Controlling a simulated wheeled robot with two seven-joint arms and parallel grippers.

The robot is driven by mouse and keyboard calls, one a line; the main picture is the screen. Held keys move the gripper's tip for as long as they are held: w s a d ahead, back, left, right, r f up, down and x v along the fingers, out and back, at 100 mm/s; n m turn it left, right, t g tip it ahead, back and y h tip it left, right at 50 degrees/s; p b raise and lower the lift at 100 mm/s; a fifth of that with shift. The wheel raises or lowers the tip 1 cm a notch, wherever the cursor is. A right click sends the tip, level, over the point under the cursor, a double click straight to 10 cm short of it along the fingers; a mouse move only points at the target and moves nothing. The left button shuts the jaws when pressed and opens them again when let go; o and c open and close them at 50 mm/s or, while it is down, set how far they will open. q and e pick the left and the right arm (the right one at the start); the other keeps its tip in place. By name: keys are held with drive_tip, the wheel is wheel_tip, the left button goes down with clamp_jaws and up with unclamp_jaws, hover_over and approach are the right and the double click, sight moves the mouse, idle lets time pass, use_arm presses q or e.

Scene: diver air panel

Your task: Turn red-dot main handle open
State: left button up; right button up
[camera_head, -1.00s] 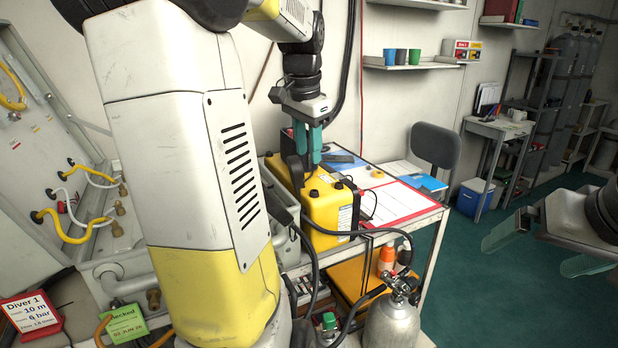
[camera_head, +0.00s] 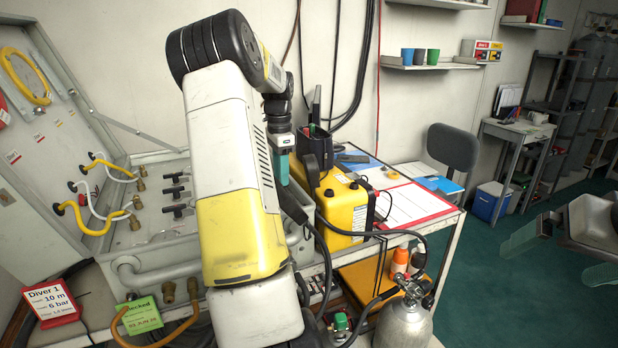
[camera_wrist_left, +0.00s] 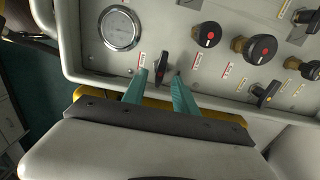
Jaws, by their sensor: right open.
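In the left wrist view a small black handle with a red mark (camera_wrist_left: 163,69) stands upright on the grey panel (camera_wrist_left: 110,72). The teal fingertips of my left gripper (camera_wrist_left: 160,75) are on both sides of it, apart, with a visible gap. Several black T-handles (camera_head: 178,194) show on the panel left of my arm; I cannot tell there which carries a red dot. My right gripper (camera_head: 562,255) is open and empty at the right edge.
A yellow case (camera_head: 346,212) stands beside the panel box, with a gas cylinder (camera_head: 403,325) below in front.

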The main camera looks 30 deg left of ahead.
use_arm(q)
drive_tip(key=shift+f, duration=0.85)
clamp_jaws()
